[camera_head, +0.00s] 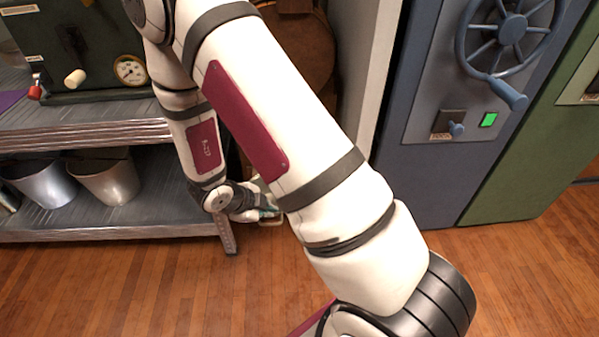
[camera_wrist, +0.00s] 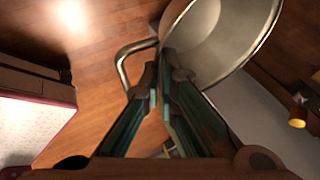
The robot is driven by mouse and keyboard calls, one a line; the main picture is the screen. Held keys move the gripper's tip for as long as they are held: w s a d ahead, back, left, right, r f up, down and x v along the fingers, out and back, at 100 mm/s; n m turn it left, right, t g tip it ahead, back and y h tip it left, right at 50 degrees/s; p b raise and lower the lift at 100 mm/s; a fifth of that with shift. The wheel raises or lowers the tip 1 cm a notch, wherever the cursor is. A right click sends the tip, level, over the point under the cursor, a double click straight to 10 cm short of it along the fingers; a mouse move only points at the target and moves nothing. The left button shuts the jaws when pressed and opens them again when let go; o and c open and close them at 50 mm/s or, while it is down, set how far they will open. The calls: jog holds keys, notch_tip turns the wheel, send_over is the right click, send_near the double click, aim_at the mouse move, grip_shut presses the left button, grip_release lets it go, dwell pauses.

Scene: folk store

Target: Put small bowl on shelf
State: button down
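A metal small bowl (camera_wrist: 222,40) with a pale inside and a looped handle (camera_wrist: 122,62) fills the upper right of the wrist view. My gripper (camera_wrist: 161,72) has its two teal-sided fingers nearly together at the bowl's near edge, beside the handle, and looks shut on it. The exact contact is hard to see. In the head view my gripper (camera_head: 262,208) is just right of the shelf's front corner, over the floor, and my arm hides most of the bowl. The shelf (camera_head: 165,205) is a grey metal rack at the left, with an upper and a lower board.
Two metal buckets stand on the lower board, one (camera_head: 45,185) left of the other (camera_head: 108,180). A dark green box with a gauge (camera_head: 130,70) stands on the upper board. The lower board right of the buckets looks clear. A blue safe (camera_head: 400,150) stands at the right.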

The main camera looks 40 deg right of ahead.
jog(key=w+d+f+b, duration=0.1)
jog(key=w+d+b, duration=0.1)
jog(key=w+d, duration=0.1)
jog(key=w+d+f+b, duration=0.2)
jog(key=w+d, duration=0.1)
jog(key=d, duration=0.3)
jog(key=w+d+f+b, duration=0.2)
jog(key=w+d, duration=0.1)
jog(key=d, duration=0.2)
jog(key=c, duration=1.8)
grip_release()
